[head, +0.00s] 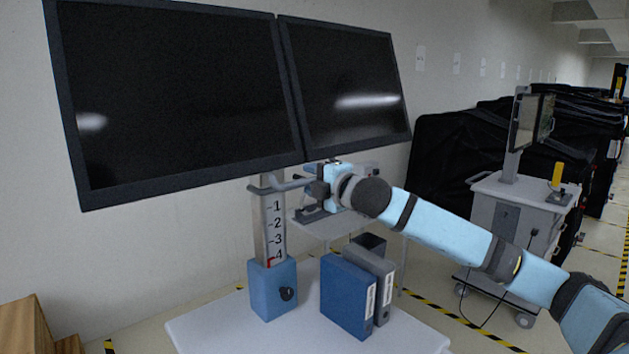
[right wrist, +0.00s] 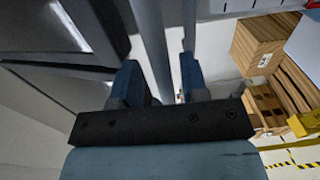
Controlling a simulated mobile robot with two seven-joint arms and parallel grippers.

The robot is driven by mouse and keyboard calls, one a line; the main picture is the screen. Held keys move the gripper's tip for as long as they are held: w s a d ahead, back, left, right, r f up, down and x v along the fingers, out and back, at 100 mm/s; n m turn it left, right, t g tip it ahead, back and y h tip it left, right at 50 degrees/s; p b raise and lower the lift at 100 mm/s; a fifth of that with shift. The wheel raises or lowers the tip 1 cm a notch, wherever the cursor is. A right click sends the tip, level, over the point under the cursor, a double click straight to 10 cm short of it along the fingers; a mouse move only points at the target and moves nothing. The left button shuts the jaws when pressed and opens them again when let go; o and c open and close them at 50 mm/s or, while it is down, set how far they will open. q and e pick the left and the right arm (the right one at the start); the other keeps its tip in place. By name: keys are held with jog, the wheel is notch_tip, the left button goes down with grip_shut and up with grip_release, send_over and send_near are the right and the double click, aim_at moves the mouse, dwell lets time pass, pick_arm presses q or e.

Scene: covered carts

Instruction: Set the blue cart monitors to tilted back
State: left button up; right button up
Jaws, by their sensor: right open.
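Two dark monitors, a left one (head: 180,95) and a right one (head: 345,85), sit side by side on a post (head: 272,225) marked with numbers. The post rises from a blue block (head: 274,287) with a dark knob (head: 287,294). I cannot tell their exact tilt. A grey handle bar (head: 277,187) runs below the monitors. My right gripper (head: 314,184) is open at the right end of this bar. In the right wrist view its fingers (right wrist: 161,78) are apart, with a grey bar (right wrist: 150,45) between them. My left gripper is out of view.
Blue (head: 346,297) and grey (head: 382,290) binders stand on the white cart top (head: 215,325). Another cart (head: 520,210) with a screen stands at right, before black covered carts (head: 450,150). Wooden crates (right wrist: 262,42) show in the right wrist view.

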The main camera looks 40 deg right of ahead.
jog(key=s+d+b, duration=0.1)
jog(key=s+b, duration=0.8)
jog(key=s, duration=0.4)
jog(key=shift+s+r, duration=0.2)
jog(key=shift+s, duration=0.2)
jog(key=shift+d, duration=0.1)
